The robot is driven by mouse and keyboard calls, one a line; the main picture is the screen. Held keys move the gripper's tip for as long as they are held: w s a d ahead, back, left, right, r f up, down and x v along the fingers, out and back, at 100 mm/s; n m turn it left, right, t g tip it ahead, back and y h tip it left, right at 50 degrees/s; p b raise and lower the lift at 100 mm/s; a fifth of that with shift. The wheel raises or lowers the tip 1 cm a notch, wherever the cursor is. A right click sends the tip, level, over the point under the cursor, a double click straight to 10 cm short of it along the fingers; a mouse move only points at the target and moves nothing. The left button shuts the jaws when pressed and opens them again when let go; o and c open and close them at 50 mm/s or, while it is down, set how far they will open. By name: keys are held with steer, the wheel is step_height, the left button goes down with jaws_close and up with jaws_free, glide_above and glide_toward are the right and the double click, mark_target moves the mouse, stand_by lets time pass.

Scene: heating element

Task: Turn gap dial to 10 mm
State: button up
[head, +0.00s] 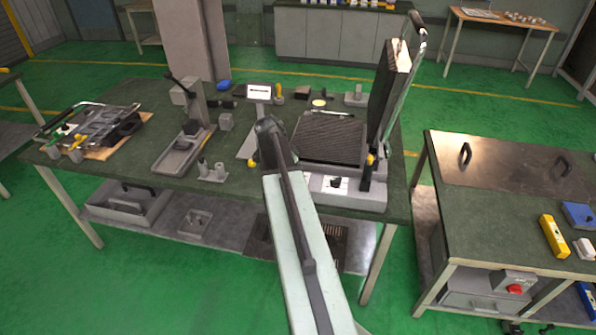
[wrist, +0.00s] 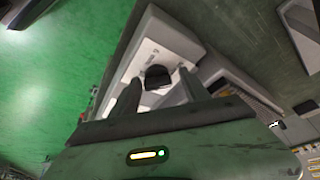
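A hinged press-like machine (head: 330,137) with ribbed dark plates stands open on the green table. Its pale front panel carries a small dark dial (head: 336,183). In the wrist view the dial is a black knob (wrist: 157,76) on the white panel (wrist: 148,58). My gripper (wrist: 160,84) is open, with one finger to the left of the knob and one to the right, and gaps show between. I cannot tell how deep the fingers reach around it. The dial's setting is not legible. In the head view my arm hides the gripper.
The table (head: 130,187) also holds a small stand (head: 187,110), a metal tray (head: 178,155) and a tool fixture (head: 100,125) at the left. A second bench (head: 500,200) stands to the right, with a yellow block (head: 553,236). Green floor lies in front.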

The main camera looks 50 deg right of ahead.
steer(key=shift+s+d, duration=0.1)
steer(key=shift+r, duration=0.1)
steer(key=shift+r+p, duration=0.25)
steer(key=shift+p, duration=0.1)
steer(key=p+v, duration=0.6)
steer(key=v, duration=0.1)
